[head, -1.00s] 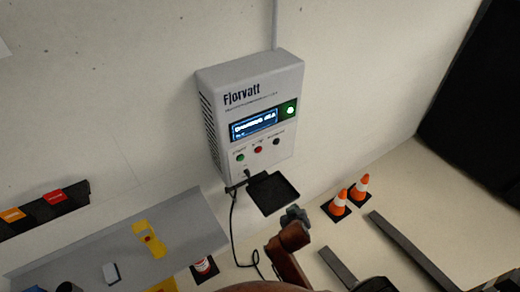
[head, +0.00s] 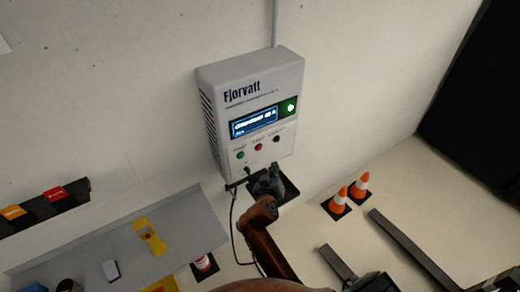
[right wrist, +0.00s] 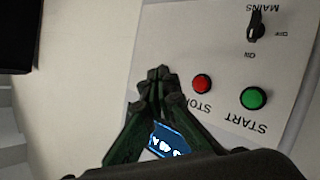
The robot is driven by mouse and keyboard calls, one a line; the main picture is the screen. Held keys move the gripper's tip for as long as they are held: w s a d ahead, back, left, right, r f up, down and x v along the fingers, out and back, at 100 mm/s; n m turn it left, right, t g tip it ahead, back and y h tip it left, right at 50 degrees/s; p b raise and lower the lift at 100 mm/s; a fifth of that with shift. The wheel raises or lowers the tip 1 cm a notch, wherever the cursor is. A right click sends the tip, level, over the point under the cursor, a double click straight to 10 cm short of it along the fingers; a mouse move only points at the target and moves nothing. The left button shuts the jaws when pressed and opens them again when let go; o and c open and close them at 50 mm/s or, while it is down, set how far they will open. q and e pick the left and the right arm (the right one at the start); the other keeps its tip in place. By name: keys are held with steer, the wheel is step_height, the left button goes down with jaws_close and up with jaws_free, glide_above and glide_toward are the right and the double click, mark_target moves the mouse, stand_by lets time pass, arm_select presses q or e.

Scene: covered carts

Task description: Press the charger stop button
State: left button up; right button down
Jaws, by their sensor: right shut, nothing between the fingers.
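The charger (head: 250,110) is a grey wall box marked Fjorvatt with a lit blue display. On its front, the red stop button (head: 258,147) sits between a green start button (head: 240,155) and a dark knob (head: 277,139). The green start button (right wrist: 254,98) and mains knob (right wrist: 256,26) show too. My left gripper is not in view.
Traffic cones (head: 340,201) stand on the floor at right. A grey shelf (head: 90,250) with a yellow tool (head: 149,236) is at lower left.

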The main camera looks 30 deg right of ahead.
mark_target(259, 148)
steer(key=w+b, duration=0.1)
steer(key=w, duration=0.7)
steer(key=shift+a+b, duration=0.3)
steer(key=shift+b, duration=0.1)
steer(key=shift+w, duration=0.1)
stand_by(0.9)
steer(key=shift+w, duration=0.3)
steer(key=shift+w, duration=0.4)
stand_by(0.7)
stand_by(0.3)
steer(key=shift+s, duration=0.85)
